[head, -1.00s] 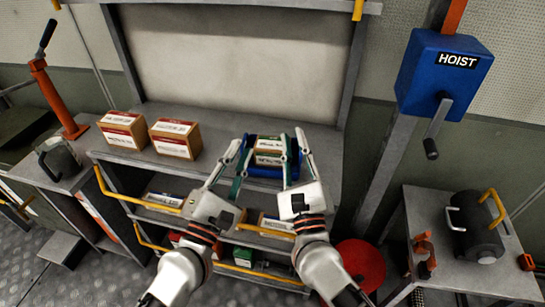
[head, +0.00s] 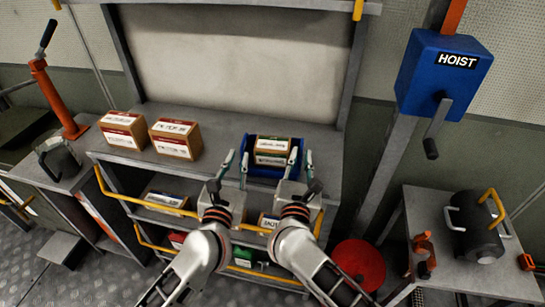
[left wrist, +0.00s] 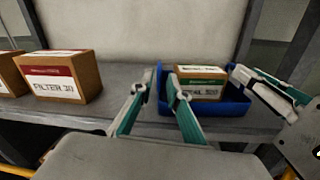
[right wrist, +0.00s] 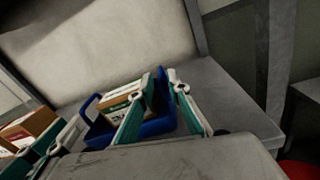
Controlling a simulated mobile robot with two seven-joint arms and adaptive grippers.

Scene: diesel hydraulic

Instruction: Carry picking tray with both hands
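The blue picking tray (head: 262,172) sits on the top shelf of the bench, near its right end. A brown box with a green-striped label (head: 272,151) lies in it. My left gripper (head: 237,158) is open, its fingertips at the tray's left end, close to the near left corner. My right gripper (head: 301,158) is open at the tray's right end. The tray also shows in the left wrist view (left wrist: 228,108), beyond the left fingers, and in the right wrist view (right wrist: 160,126), partly behind the right fingers. I cannot tell whether any finger touches it.
Two red-striped filter boxes (head: 175,138) stand left on the same bench top (head: 210,160). Lower shelves with yellow rails hold more boxes. A hoist post with a blue box (head: 440,75) rises at right, above a red disc (head: 358,265). A side table (head: 440,270) carries a dark cylinder.

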